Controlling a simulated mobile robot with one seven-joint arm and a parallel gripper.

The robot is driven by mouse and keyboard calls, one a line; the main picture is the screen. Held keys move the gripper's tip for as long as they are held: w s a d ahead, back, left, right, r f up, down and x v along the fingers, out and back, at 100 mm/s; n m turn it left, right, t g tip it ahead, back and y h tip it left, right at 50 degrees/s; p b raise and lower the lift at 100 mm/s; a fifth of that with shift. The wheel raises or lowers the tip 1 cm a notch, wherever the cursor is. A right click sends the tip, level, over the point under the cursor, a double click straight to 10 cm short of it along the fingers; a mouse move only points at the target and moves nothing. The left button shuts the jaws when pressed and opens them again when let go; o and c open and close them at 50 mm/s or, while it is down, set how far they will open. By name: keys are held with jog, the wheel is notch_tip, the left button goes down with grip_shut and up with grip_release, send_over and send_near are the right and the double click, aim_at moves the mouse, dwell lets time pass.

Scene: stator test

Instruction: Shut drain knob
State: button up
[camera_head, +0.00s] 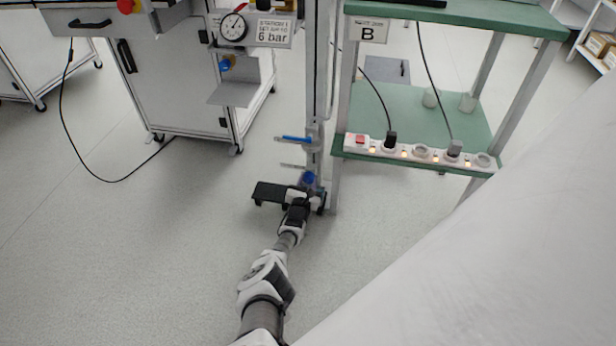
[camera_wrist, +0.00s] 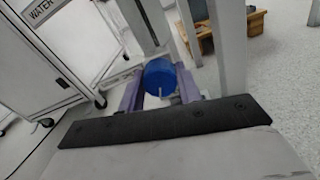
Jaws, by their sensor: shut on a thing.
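The blue round knob (camera_head: 308,178) sits low on the grey vertical post, near the floor. In the wrist view the blue knob (camera_wrist: 160,75) is between the two purple-grey fingers of my gripper (camera_wrist: 159,88). A white line runs across its lower part. My gripper (camera_head: 304,189) reaches the post from below in the head view and is shut on the knob. My gripper hides part of the knob and its mount.
A blue lever handle (camera_head: 296,139) sticks out from the post above the knob. A green bench (camera_head: 400,105) with a power strip (camera_head: 420,153) stands to the right. A white cabinet (camera_head: 180,90) with a gauge (camera_head: 233,27) stands to the left. The floor in front is clear.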

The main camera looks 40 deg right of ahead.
jog(key=shift+f+m, duration=0.1)
jog(key=shift+m, duration=2.1)
jog(key=o, duration=1)
jog(key=shift+s+a+r+p, duration=0.2)
jog(key=shift+s+a+p, duration=0.15)
jog(key=shift+a+p, duration=0.25)
jog(key=p+v, duration=0.8)
jog(key=v, duration=0.4)
jog(key=shift+s, duration=0.3)
